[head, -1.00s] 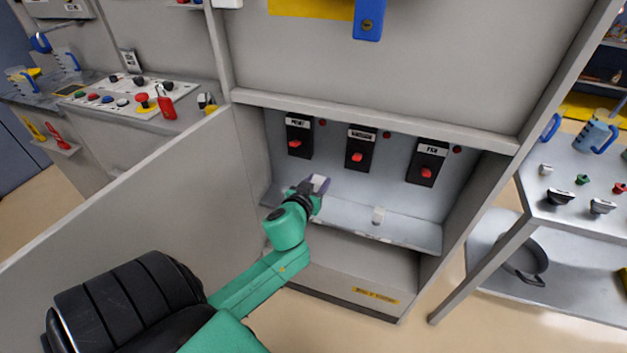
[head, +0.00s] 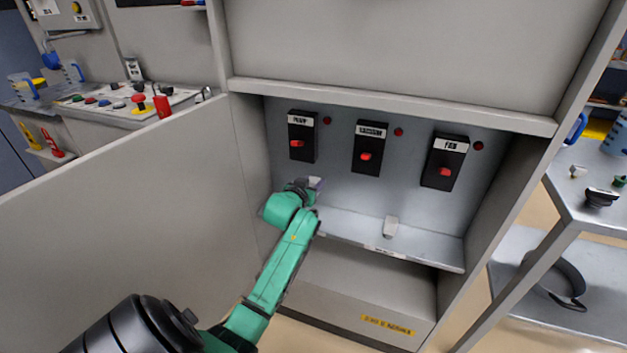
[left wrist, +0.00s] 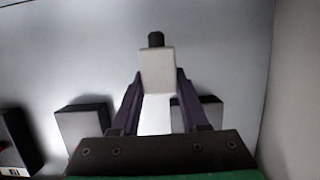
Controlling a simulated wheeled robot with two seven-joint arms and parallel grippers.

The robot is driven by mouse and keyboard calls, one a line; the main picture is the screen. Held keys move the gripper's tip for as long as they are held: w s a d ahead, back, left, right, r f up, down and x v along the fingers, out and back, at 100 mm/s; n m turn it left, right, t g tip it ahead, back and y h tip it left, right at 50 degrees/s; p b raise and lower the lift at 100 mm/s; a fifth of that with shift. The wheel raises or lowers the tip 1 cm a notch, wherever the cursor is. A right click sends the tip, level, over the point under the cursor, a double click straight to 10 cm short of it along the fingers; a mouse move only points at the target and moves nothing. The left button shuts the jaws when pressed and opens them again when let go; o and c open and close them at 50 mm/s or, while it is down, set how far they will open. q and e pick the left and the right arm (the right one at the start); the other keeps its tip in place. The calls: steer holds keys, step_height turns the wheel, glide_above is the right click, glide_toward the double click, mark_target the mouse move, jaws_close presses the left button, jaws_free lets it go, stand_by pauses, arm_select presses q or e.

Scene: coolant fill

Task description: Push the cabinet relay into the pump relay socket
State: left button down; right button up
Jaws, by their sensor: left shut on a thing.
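My left gripper (head: 314,184) is inside the open cabinet, below the left black switch unit (head: 302,136), whose label looks like PUMP. In the left wrist view its purple fingers (left wrist: 158,104) are shut on a white block, the relay (left wrist: 157,70). A small black piece (left wrist: 156,40) shows just beyond the relay's far end; I cannot tell whether it belongs to the relay or the wall. The relay is not clear in the head view. I cannot make out the pump relay socket for certain. My right gripper is not in view.
A middle switch unit (head: 369,147) and a FAN unit (head: 444,161) with red toggles are on the back panel. A small pale block (head: 390,226) is on the shelf (head: 430,250). The cabinet's side walls and upper ledge (head: 390,105) bound the opening.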

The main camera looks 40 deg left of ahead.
arm_select(q)
step_height(320, 180, down, 3)
steer(key=shift+b, duration=0.6)
steer(key=shift+f+b, duration=0.4)
steer(key=shift+f, duration=0.75)
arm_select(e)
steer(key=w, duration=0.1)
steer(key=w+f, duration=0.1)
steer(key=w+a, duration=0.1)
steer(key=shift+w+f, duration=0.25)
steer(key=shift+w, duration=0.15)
arm_select(q)
steer(key=shift+r, duration=0.1)
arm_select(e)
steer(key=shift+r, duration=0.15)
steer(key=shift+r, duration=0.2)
arm_select(q)
steer(key=shift+p, duration=0.45)
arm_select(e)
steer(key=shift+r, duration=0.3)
